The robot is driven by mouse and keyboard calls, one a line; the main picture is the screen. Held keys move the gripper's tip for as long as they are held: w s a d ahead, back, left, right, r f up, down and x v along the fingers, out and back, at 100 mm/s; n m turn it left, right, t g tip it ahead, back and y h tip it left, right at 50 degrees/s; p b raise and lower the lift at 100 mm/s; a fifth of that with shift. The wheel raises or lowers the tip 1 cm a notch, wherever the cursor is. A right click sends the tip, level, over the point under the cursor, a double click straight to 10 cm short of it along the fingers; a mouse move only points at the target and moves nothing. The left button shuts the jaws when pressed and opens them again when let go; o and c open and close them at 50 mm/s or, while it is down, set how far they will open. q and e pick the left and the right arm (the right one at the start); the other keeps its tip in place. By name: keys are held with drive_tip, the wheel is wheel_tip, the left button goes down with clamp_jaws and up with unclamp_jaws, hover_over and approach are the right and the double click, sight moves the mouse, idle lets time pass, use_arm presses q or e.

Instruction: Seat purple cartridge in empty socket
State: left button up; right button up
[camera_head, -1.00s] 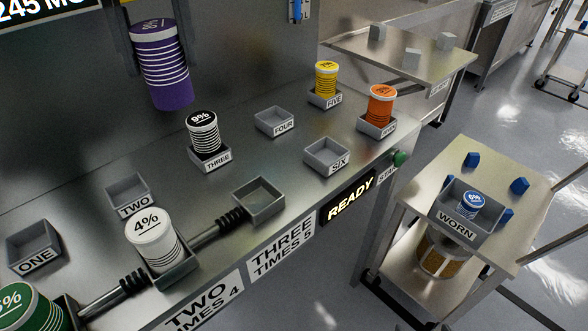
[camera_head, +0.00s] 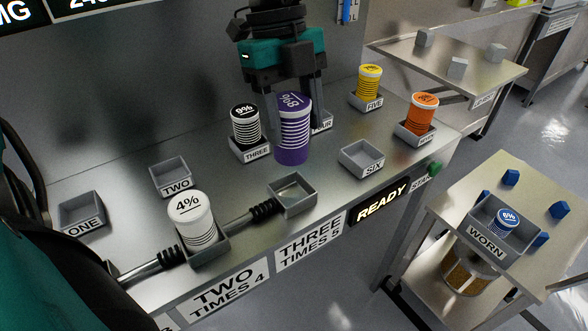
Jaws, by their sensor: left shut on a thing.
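My right gripper is not in view.
A white 4% cartridge (camera_head: 192,220) sits in the socket to the left. A black-topped cartridge (camera_head: 245,124) stands at THREE, a yellow one (camera_head: 369,82) at FIVE, an orange one (camera_head: 422,112) to the right. Trays ONE (camera_head: 81,212), TWO (camera_head: 170,177) and SIX (camera_head: 361,159) are empty.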

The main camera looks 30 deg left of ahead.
sight(280, 94)
use_arm(q)
wheel_tip(280, 94, down, 10)
drive_tip(key=shift+r, duration=0.1)
idle(0.4)
drive_tip(key=shift+f+b, duration=0.3)
drive_tip(key=shift+b, duration=0.25)
drive_tip(key=o, duration=1.3)
drive_tip(key=shift+r, duration=0.15)
drive_tip(key=shift+c, duration=0.2)
drive_tip(key=shift+r+p, duration=0.45)
drive_tip(key=shift+p, duration=0.05)
drive_tip(key=v, duration=1.1)
drive_tip(key=shift+r, duration=0.2)
